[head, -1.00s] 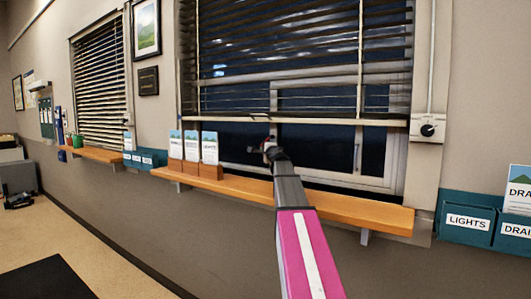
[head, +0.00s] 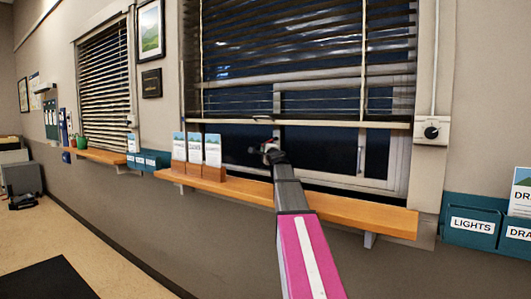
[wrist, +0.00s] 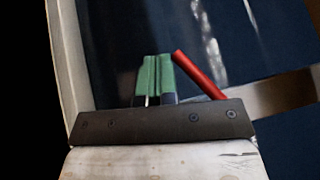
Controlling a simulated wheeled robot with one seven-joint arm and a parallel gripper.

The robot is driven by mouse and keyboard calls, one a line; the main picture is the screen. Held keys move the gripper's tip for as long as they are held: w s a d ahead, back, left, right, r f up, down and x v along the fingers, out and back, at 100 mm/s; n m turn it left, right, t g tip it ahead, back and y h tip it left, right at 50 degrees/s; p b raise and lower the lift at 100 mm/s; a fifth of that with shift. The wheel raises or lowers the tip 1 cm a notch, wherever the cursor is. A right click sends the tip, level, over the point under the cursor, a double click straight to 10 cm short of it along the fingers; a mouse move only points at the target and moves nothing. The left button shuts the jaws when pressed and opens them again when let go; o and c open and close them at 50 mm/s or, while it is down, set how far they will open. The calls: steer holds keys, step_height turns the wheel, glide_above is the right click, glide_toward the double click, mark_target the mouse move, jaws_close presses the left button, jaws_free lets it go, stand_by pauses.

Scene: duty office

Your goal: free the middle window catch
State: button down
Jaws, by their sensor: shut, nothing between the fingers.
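My gripper (head: 268,150) is at the window (head: 320,150), in front of the dark lower glass below the blind in the head view. In the wrist view its green fingers (wrist: 155,76) are together, with no gap holding anything. A red bar (wrist: 200,76), perhaps the catch's lever, slants just right of the fingertips. Its lower end is hidden behind my gripper's dark palm. I cannot tell whether the fingers touch it. In the head view the catch is too small and covered to make out. A thin dark handle (head: 359,160) shows on the right sash.
A wooden sill shelf (head: 365,215) runs below the window, under my arm. Leaflet holders (head: 195,160) stand on it to the left. The blind's bottom rail (head: 330,124) hangs just above my gripper. A control knob (head: 431,132) and teal bins (head: 470,222) are at the right.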

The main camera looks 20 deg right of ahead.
steer(key=shift+w+a+r+m+t, duration=0.15)
steer(key=shift+w+r+m+t, duration=0.1)
steer(key=shift+m+t, duration=0.15)
stand_by(0.4)
steer(key=shift+s, duration=0.15)
steer(key=v, duration=1)
steer(key=shift+s, duration=0.35)
steer(key=shift+f, duration=0.1)
